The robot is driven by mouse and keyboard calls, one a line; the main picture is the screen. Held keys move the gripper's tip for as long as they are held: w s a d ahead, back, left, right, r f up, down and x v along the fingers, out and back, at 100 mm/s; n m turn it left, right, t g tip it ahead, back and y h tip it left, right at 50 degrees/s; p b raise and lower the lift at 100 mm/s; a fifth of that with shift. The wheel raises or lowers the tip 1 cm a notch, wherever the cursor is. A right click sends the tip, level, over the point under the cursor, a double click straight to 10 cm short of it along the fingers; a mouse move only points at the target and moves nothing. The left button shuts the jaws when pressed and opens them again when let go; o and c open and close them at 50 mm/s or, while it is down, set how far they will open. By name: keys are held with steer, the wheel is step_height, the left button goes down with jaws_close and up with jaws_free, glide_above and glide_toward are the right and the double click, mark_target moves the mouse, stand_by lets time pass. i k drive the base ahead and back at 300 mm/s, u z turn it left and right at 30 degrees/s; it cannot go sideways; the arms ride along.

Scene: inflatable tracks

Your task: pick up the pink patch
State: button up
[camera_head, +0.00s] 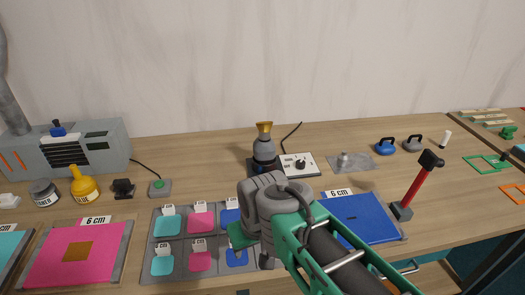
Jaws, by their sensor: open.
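I cannot tell which one the task means. My gripper (252,248) is open, over the right part of the tray, to the right of both pink patches. My wrist hides much of it and some of the blue patches there. I see nothing held.
Teal patches (166,225) lie left of the pink ones. A pink sheet (103,252) with a brown square lies at left, and a blue sheet (365,217) at right. A red-handled hammer (418,188) stands upright. A grey device (264,150) stands behind my wrist.

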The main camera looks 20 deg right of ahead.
mark_target(199, 260)
steer(key=k, duration=1.2)
steer(key=u, duration=0.55)
steer(key=i, duration=0.95)
steer(key=u, duration=0.7)
